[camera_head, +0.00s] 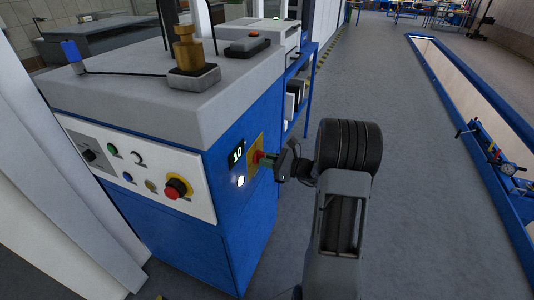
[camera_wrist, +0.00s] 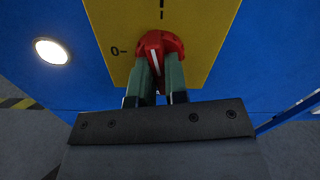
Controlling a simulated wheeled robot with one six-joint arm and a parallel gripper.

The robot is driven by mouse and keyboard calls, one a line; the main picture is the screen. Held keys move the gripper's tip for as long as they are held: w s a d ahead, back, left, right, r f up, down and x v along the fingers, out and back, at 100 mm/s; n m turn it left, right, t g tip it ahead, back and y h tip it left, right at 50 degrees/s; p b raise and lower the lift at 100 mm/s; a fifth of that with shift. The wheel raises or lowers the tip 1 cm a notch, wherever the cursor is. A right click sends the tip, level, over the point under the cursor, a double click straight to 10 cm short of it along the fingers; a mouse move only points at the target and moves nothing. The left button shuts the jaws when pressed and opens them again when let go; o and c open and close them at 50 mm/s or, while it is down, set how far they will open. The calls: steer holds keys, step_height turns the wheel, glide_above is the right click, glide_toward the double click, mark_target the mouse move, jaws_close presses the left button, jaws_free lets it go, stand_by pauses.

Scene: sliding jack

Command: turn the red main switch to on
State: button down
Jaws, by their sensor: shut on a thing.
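The red main switch (camera_wrist: 162,42) sits on a yellow plate (camera_wrist: 205,35) on the blue cabinet's side. In the wrist view a white line runs nearly upright on its handle. A "0" mark is to its left and black upright marks are above it. My gripper (camera_wrist: 160,78) has its two green fingers closed on the switch handle from below in that view. In the head view the switch (camera_head: 257,157) shows small and red at the tip of my gripper (camera_head: 268,159), which reaches it from the right.
A lit display (camera_head: 237,154) and a glowing white lamp (camera_head: 240,181) are left of the switch. The cabinet's front panel (camera_head: 140,165) carries several buttons and a red knob (camera_head: 176,187) on yellow. A blue-edged pit (camera_head: 470,110) lies at right, with open grey floor between.

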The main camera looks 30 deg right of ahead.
steer(key=shift+m+p, duration=1)
steer(key=shift+m, duration=0.2)
steer(key=c, duration=1.1)
jaws_free()
steer(key=shift+c, duration=0.2)
steer(key=v, duration=1.4)
steer(key=shift+a, duration=0.1)
